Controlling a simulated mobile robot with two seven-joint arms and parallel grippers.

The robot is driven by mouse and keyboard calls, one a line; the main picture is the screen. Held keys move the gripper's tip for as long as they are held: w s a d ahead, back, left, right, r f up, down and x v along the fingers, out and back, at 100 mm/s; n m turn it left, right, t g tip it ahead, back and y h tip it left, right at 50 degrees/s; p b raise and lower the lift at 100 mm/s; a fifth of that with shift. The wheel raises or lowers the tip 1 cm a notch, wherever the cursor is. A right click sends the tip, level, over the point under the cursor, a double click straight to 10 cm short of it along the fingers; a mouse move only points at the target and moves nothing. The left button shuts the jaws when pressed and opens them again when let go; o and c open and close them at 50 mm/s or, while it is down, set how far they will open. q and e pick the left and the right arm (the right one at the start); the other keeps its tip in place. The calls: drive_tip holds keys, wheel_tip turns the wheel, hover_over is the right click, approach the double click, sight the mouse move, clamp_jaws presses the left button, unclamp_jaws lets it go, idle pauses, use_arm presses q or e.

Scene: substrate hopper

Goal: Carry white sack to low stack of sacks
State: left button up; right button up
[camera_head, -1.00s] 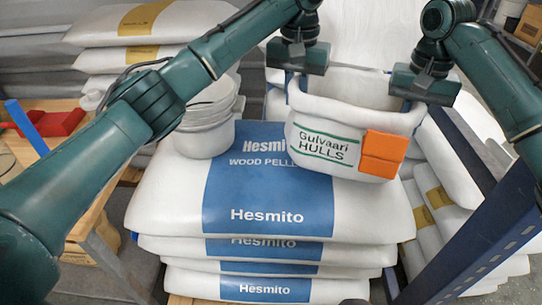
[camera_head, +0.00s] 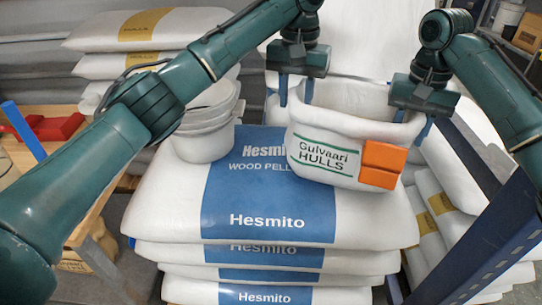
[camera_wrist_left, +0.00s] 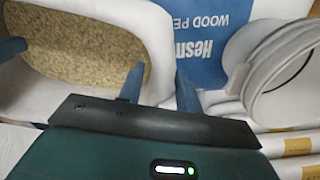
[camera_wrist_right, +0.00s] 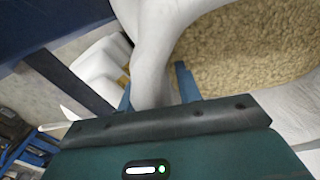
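The open-topped white sack (camera_head: 322,160), marked "Gulvaari HULLS" with an orange patch, sits upright on the low stack of white and blue Hesmito sacks (camera_head: 165,205). Tan granular filling (camera_wrist_left: 85,45) shows inside it, also in the right wrist view (camera_wrist_right: 240,50). My left gripper (camera_head: 296,92) is at the sack's left rim, fingers apart, one on each side of the wall. My right gripper (camera_head: 411,120) is at the right rim with its fingers apart; the right wrist view shows the wall between them. Both palms are above the rim.
White buckets (camera_head: 205,125) stand on the stack just left of the sack. A wooden table (camera_head: 85,215) with a red item (camera_head: 58,127) is at left. A blue metal beam (camera_head: 480,240) runs along the right. More sacks (camera_head: 150,25) are piled behind.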

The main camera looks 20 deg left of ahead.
use_arm(q)
wheel_tip(320, 180, up, 10)
drive_tip(key=shift+r, duration=0.25)
use_arm(e)
wheel_tip(320, 180, up, 12)
drive_tip(key=shift+r, duration=0.1)
idle(0.6)
